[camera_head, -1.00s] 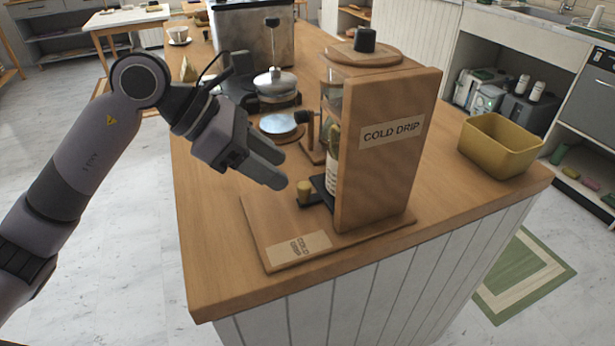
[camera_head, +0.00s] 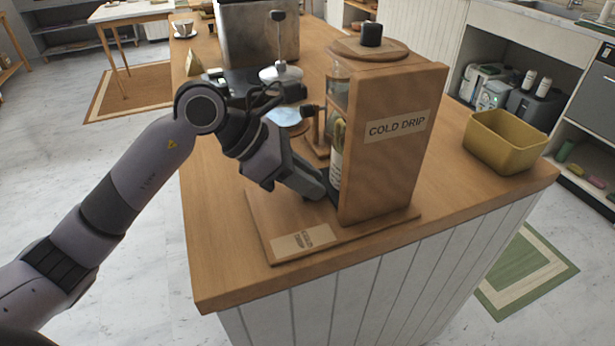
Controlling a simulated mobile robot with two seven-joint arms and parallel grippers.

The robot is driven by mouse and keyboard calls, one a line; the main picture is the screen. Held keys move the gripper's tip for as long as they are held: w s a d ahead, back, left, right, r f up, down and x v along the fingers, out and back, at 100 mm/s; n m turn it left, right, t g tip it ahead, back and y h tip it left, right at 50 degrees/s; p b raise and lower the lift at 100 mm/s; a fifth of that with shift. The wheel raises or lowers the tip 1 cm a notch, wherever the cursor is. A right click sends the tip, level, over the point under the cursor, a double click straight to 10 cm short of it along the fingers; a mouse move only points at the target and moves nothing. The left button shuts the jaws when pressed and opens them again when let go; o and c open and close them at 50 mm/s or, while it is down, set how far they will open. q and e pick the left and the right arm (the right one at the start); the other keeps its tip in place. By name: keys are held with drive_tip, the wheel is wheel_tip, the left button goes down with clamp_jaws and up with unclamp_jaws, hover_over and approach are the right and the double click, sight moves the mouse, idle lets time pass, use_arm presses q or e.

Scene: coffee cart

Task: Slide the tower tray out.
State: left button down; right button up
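The cold drip tower (camera_head: 392,160) is a wooden cabinet marked "COLD DRIP", upright on a wooden base board (camera_head: 262,222). A bottle with a pale label (camera_head: 336,165) stands inside its open left side. The dark tower tray (camera_head: 332,189) shows only as a small dark edge at the foot of that opening. My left gripper (camera_head: 316,189) is at the tray's front, its fingertips where the tray's knob is; they hide the knob and most of the tray. I cannot tell whether the fingers are shut on it. My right gripper is not in view.
A yellow bin (camera_head: 504,141) stands right of the tower on the wooden counter (camera_head: 222,250). A round metal-topped item (camera_head: 287,117), a black scale-like device and a large steel machine (camera_head: 258,40) stand behind. The counter's left front is clear.

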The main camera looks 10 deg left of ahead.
use_arm(q)
drive_tip(key=s+a+b, duration=0.1)
drive_tip(key=s+a, duration=0.1)
drive_tip(key=a, duration=0.1)
drive_tip(key=s+a+b, duration=0.2)
drive_tip(key=a, duration=0.1)
drive_tip(key=s+a+b, duration=0.1)
drive_tip(key=s+a, duration=0.1)
drive_tip(key=shift+a+f, duration=0.15)
drive_tip(key=shift+a, duration=0.25)
drive_tip(key=shift+s+a, duration=0.15)
drive_tip(key=shift+a, duration=0.1)
drive_tip(key=c, duration=1.2)
unclamp_jaws()
drive_tip(key=shift+o, duration=1.1)
drive_tip(key=shift+s+a, duration=0.1)
drive_tip(key=shift+r, duration=0.2)
drive_tip(key=v, duration=0.7)
